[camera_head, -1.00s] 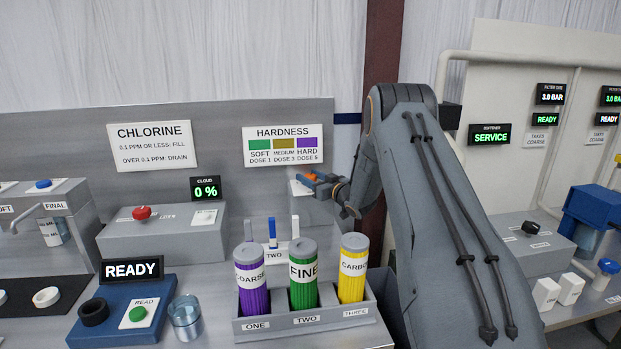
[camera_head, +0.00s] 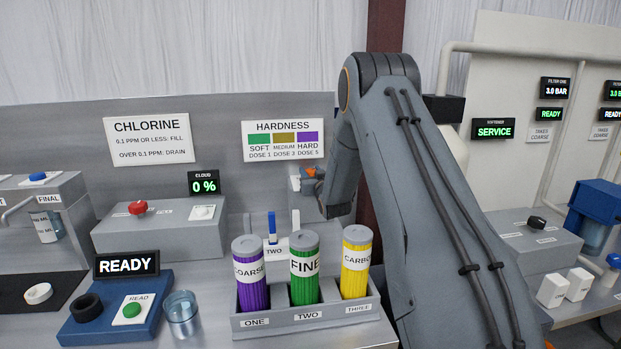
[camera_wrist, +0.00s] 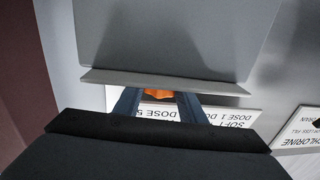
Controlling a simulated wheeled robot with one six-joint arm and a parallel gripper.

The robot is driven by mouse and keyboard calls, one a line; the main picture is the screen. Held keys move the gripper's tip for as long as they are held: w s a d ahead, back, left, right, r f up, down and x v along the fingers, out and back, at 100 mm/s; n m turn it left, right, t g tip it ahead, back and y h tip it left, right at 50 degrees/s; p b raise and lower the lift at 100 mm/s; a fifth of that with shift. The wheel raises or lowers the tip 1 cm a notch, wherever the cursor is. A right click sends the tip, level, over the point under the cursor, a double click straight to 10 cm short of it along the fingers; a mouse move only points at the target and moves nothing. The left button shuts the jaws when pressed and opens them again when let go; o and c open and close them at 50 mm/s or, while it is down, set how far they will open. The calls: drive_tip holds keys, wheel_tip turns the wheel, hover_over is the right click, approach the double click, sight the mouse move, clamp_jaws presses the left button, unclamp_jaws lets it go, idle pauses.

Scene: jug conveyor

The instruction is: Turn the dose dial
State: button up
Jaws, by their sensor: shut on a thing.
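My gripper (camera_head: 309,173) is at a small pale dispenser box (camera_head: 294,184) under the hardness sign, partly hidden behind my own arm. In the wrist view its two blue-grey fingers (camera_wrist: 158,98) close in on an orange piece (camera_wrist: 158,94), which appears to be the dose dial. The dial is mostly hidden, so its pointer and setting cannot be read. The grey box face (camera_wrist: 170,45) fills the top of the wrist view. The hardness sign (camera_head: 283,140) reads soft dose 1, medium dose 3, hard dose 5.
A rack (camera_head: 306,318) holds purple, green and yellow cartridges below my gripper. A blue reader (camera_head: 115,308) showing READY and a clear cup (camera_head: 181,313) stand left of it. The cloud display (camera_head: 204,183) reads 0 %. A softener panel is at right.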

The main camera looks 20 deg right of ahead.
sight(311, 174)
drive_tip(key=shift+m+g+h+b, duration=0.3)
drive_tip(key=shift+m+h+b, duration=0.6)
drive_tip(key=shift+h, duration=0.5)
drive_tip(key=o, duration=1)
drive_tip(key=shift+o, duration=0.2)
drive_tip(key=shift+s, duration=0.1)
drive_tip(key=b+v, duration=0.2)
drive_tip(key=v, duration=0.5)
drive_tip(key=shift+s+a, duration=0.2)
drive_tip(key=shift+s, duration=0.05)
